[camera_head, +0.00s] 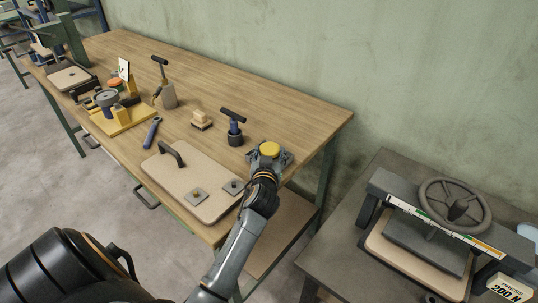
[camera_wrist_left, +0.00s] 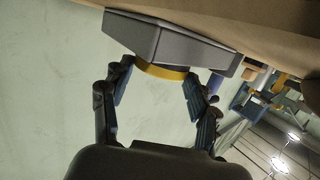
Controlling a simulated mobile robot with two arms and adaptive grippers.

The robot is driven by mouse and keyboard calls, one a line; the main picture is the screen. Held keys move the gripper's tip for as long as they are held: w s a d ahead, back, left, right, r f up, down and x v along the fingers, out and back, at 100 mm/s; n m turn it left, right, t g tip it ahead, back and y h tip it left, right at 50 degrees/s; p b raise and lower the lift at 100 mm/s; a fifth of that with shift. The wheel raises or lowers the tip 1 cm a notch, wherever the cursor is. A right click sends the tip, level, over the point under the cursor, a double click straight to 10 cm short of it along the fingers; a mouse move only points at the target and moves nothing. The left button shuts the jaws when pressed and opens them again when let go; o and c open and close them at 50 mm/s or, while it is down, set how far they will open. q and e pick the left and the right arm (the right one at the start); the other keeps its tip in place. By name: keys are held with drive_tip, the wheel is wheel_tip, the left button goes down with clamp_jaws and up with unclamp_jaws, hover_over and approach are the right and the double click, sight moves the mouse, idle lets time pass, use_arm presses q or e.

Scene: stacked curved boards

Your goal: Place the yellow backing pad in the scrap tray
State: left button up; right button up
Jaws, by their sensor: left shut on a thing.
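The yellow backing pad (camera_head: 270,148) is a small round disc at the right end of the wooden bench. My left gripper (camera_head: 268,157) is shut on it; its two fingers also show either side of the pad's yellow edge (camera_wrist_left: 163,72) in the left wrist view (camera_wrist_left: 157,76). A grey, angular-sided tray (camera_wrist_left: 170,38), apparently the scrap tray, is right at the pad. It shows partly around the gripper in the head view (camera_head: 287,158). I cannot tell whether the pad touches the tray floor. My right gripper is not in view.
A beige board with a black handle (camera_head: 185,187) lies left of my arm. A press with a handwheel (camera_head: 455,205) is on the right table. The bench's right edge is close.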

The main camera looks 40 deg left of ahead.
use_arm(q)
drive_tip(key=shift+f, duration=0.35)
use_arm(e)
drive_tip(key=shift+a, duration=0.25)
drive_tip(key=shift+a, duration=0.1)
use_arm(q)
drive_tip(key=shift+f, duration=0.2)
drive_tip(key=o, duration=1.4)
drive_tip(key=shift+r, duration=0.1)
